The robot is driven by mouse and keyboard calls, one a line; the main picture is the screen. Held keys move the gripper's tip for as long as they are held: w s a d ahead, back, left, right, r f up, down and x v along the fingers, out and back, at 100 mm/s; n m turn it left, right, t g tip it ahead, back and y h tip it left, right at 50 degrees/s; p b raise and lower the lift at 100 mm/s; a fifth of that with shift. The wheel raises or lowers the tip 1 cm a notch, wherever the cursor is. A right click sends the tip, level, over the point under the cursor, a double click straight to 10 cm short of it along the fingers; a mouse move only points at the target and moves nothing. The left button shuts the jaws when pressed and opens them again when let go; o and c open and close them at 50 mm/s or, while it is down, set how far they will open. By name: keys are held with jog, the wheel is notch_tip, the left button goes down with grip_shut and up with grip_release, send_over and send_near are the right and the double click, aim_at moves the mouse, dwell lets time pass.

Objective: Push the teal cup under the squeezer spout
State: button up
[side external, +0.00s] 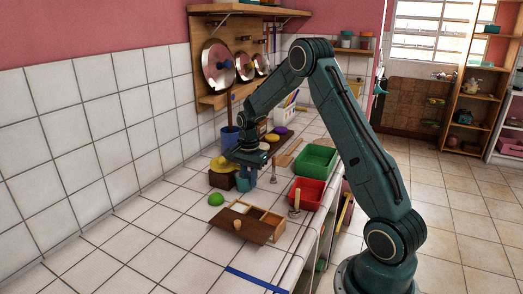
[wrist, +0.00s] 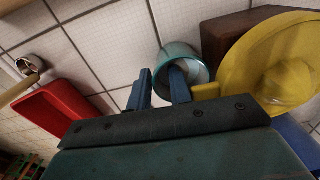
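The teal cup (side external: 246,183) stands on the white tiled counter, directly below my gripper (side external: 252,164). In the wrist view the cup (wrist: 199,70) shows its open mouth. My gripper (wrist: 160,82) has its two blue fingers apart with a gap between them. The right finger overlaps the cup's mouth and the left finger is outside its rim; I cannot tell whether they touch it. The yellow squeezer (side external: 222,164) sits on a brown block (side external: 220,182) just left of the cup. In the wrist view the squeezer (wrist: 275,65) is close right of the cup. Its spout (wrist: 206,91) points toward the fingers.
A red tray (side external: 318,187) and a green tray (side external: 317,158) lie to the right. A wooden box (side external: 240,227) with compartments and a green ball (side external: 216,199) are in front. A blue container (side external: 229,139) stands behind the squeezer. The near left counter is clear.

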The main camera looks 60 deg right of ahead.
jog(key=shift+r, duration=2.45)
jog(key=shift+a+r, duration=0.3)
jog(key=shift+r, duration=0.1)
jog(key=s+a+r+n+t, duration=0.1)
jog(key=s+a+r+n, duration=0.3)
jog(key=a+r, duration=0.3)
jog(key=s+a+r+n+t, duration=0.2)
jog(key=s+a+r+n, duration=0.3)
jog(key=a+r, duration=0.2)
jog(key=s+a+n+t, duration=0.1)
jog(key=s+a+n, duration=0.3)
jog(key=s, duration=0.4)
jog(key=s+a+r+n+t, duration=0.1)
jog(key=s+a+n, duration=0.3)
jog(key=s, duration=0.4)
jog(key=shift+a+r+n+t, duration=0.3)
jog(key=shift+a+n, duration=0.1)
jog(key=shift+n, duration=0.4)
